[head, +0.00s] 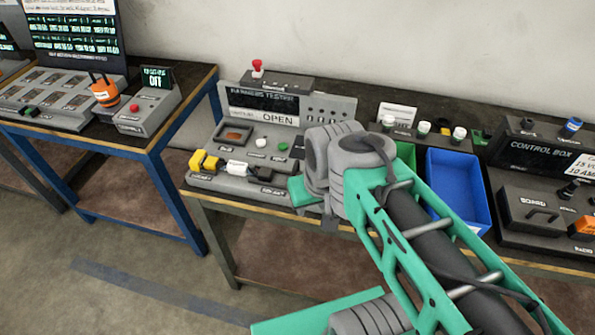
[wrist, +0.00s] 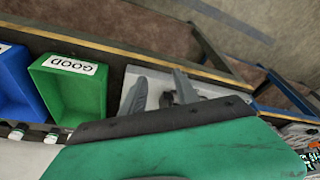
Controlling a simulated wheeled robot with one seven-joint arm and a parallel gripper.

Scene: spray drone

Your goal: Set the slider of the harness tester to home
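The harness tester (head: 290,108) is a grey console with a sloped control face and an upright panel whose display reads OPEN. Its face carries a brown-orange window (head: 234,134), a white knob (head: 261,143) and a green button (head: 283,146). A red-topped knob (head: 257,68) stands behind the panel. I cannot tell for sure which part is the slider. My arm hides the tester's right side. In the head view my arm mostly hides the gripper.
Yellow, white and black connectors (head: 205,162) sit along the tester's front. A green bin (wrist: 75,85) marked GOOD and a blue bin (head: 458,185) stand to its right, then a control box (head: 545,160). A blue-framed table (head: 155,150) stands left, across a gap.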

